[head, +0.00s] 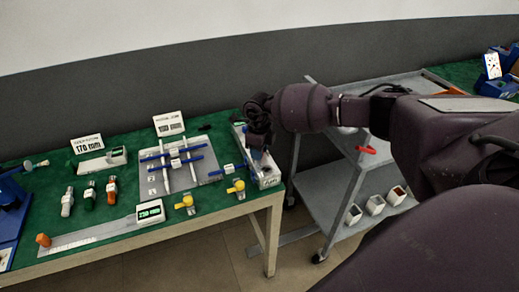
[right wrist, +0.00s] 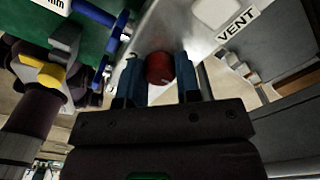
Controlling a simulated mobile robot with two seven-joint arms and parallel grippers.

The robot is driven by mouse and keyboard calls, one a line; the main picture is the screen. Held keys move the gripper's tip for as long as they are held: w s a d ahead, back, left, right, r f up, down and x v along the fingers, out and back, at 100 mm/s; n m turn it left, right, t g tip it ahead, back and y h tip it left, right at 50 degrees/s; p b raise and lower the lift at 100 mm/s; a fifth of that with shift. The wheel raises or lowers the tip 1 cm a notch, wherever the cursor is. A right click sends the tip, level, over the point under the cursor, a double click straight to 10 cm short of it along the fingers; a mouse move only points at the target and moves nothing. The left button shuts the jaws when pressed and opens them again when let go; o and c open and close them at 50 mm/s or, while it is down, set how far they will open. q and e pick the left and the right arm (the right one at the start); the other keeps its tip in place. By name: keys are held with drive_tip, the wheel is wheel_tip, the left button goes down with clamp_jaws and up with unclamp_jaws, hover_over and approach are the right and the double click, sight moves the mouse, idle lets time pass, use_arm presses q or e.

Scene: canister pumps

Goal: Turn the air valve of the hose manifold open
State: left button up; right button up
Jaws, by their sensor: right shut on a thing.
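The hose manifold (head: 269,179) is a pale, narrow block at the right end of the green table in the head view. In the right wrist view its light face (right wrist: 205,25) carries a "VENT" label. My right gripper (head: 260,152) is over the manifold, and its arm comes in from the right. In the right wrist view its two blue fingers (right wrist: 161,80) are shut on a round red knob (right wrist: 159,68), which I take for the air valve's handle. The fingers and wrist hide the knob in the head view.
Yellow-handled fittings (head: 236,188) stand at the table's front edge beside the manifold. A grey cart (head: 334,199) with small containers stands right of the table, across a narrow gap. My forearm spans above the cart.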

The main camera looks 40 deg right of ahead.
idle(0.4)
drive_tip(key=o, duration=0.9)
wheel_tip(320, 180, up, 11)
drive_tip(key=shift+f+p, duration=0.1)
drive_tip(key=shift+p, duration=0.25)
drive_tip(key=shift+w, duration=0.1)
